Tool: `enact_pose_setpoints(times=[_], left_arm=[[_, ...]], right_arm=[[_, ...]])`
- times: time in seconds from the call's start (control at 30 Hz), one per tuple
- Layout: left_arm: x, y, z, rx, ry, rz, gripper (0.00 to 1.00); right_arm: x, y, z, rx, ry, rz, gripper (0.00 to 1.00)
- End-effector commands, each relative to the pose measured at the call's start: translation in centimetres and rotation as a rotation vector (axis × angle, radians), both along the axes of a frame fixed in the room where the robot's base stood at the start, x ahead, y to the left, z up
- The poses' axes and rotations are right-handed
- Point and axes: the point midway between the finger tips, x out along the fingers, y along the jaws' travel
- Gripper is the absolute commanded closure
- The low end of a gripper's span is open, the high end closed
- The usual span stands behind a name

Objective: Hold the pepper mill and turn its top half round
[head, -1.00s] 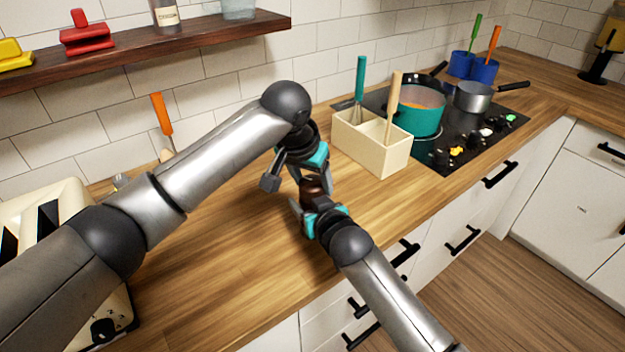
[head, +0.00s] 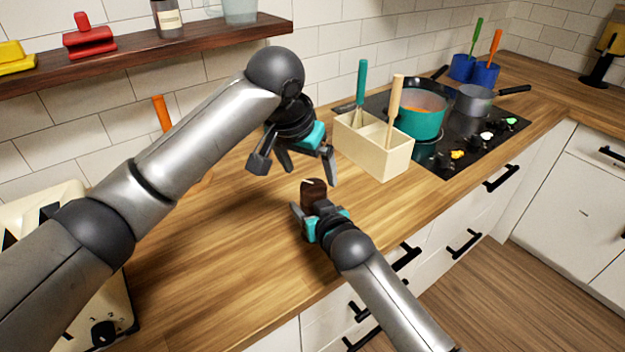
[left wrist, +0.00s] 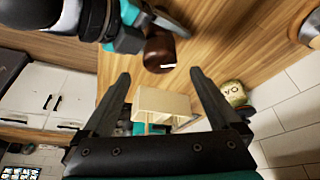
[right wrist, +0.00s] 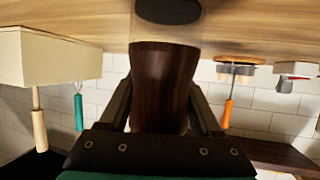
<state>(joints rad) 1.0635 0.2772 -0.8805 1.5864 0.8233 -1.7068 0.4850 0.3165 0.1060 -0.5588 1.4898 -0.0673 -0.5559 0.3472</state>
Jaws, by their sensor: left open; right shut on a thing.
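The dark brown pepper mill (head: 313,190) stands roughly upright above the middle of the counter. My right gripper (head: 322,217) is shut on its lower part. The left wrist view shows the mill (left wrist: 160,50) beyond the open fingertips.
A cream utensil box (head: 372,146) stands right of the grippers, before the hob (head: 465,130) with a teal pot (head: 421,118). A cream toaster (head: 60,200) stands at left. A wooden shelf (head: 150,52) hangs above. The counter front is clear.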

Motion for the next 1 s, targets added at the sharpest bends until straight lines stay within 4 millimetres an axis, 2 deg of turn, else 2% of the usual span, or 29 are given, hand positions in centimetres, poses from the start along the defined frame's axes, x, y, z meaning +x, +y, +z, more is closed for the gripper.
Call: enact_pose_setpoints(times=[0.1, 0.33, 0.77, 1.0], left_arm=[[-0.8, 0.4, 2.5, -0.001, -0.004, -0.001, 0.04], [-1.9, 1.0, 5.2, 0.001, -0.001, -0.001, 0.04], [-2.1, 1.0, 5.6, 0.000, 0.002, 0.002, 0.04], [-1.0, 0.6, 5.7, -0.012, 0.061, 0.103, 0.04]], right_arm=[[-0.1, -0.1, -0.2, -0.003, 0.003, -0.001, 1.00], [-0.1, -0.1, -0.2, -0.003, 0.003, -0.001, 1.00], [-0.1, 0.0, -0.2, -0.003, 0.003, -0.001, 1.00], [-0.1, 0.0, -0.2, -0.003, 0.003, -0.001, 1.00]])
